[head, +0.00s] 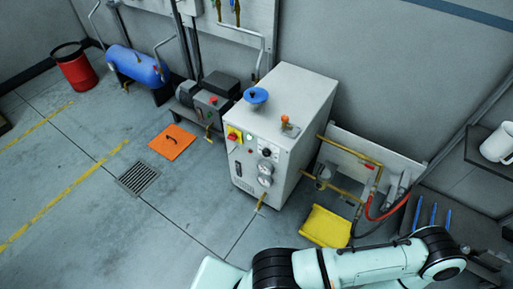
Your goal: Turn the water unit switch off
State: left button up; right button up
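A white cabinet (290,92), which looks like the water unit, stands against the wall in the middle of the head view. On the upper left of its front is a switch with a red part on a yellow plate (234,133). A black knob (265,152) and round gauges (265,169) sit further right on the same front. The switch's exact position is too small to tell. Neither of my grippers is in view; only a pale arm of mine crosses the bottom right, well apart from the cabinet.
A blue handwheel (255,95) and an orange-topped lever (286,121) are on the cabinet's top. An orange plate (172,142) and a drain grate (138,178) lie on the floor to the left. The floor in front is clear.

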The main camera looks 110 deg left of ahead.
aim_at(232, 136)
jog(key=u, duration=3.55)
jog(key=i+j, duration=0.35)
jog(key=j, duration=0.2)
jog(key=i+j+u, duration=0.1)
jog(key=i+j, duration=0.2)
jog(key=j, duration=0.25)
jog(key=i+j, duration=0.35)
jog(key=j, duration=0.2)
jog(key=u, duration=0.05)
